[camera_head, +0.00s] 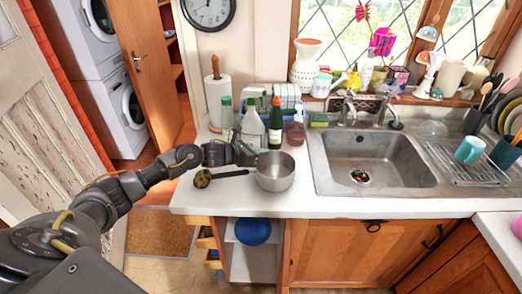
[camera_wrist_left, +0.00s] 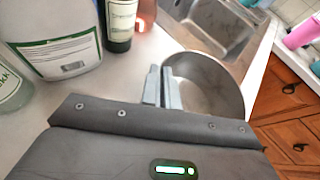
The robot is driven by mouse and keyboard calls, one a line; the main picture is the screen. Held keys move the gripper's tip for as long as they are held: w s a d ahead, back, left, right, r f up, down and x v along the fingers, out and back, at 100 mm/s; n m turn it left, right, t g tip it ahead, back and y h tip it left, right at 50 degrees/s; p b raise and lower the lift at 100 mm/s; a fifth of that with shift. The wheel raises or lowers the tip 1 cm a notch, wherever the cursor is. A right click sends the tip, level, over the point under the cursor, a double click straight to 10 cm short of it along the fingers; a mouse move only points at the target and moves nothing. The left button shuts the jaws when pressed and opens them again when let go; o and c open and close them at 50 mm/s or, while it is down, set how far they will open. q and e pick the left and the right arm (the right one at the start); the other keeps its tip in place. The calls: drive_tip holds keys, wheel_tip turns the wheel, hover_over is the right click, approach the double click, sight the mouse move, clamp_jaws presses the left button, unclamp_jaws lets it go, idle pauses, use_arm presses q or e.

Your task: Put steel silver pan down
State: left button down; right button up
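The steel silver pan (camera_head: 275,174) is upright at the counter's front, left of the sink, on or just above the surface; I cannot tell if a small gap is under it. My left gripper (camera_head: 254,156) reaches in from the left to the pan's back-left rim. In the left wrist view the two fingers (camera_wrist_left: 162,88) are close together with the wall of the empty pan (camera_wrist_left: 210,85) between them. My right gripper is not in view.
A dark-handled utensil with a brownish round head (camera_head: 203,178) lies left of the pan. Bottles, including a white one (camera_head: 252,128) and a dark green one (camera_head: 275,128), stand behind. The sink (camera_head: 375,160) is to the right. The counter's front edge is close.

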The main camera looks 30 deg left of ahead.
use_arm(q)
drive_tip(key=shift+f, duration=0.15)
drive_tip(key=c, duration=1.6)
unclamp_jaws()
drive_tip(key=shift+c, duration=0.2)
drive_tip(key=shift+s+a, duration=0.1)
drive_tip(key=shift+s+a, duration=0.15)
drive_tip(key=shift+s, duration=0.1)
drive_tip(key=b+v, duration=0.3)
drive_tip(key=v, duration=0.8)
drive_tip(key=shift+b, duration=0.4)
drive_tip(key=shift+s, duration=0.15)
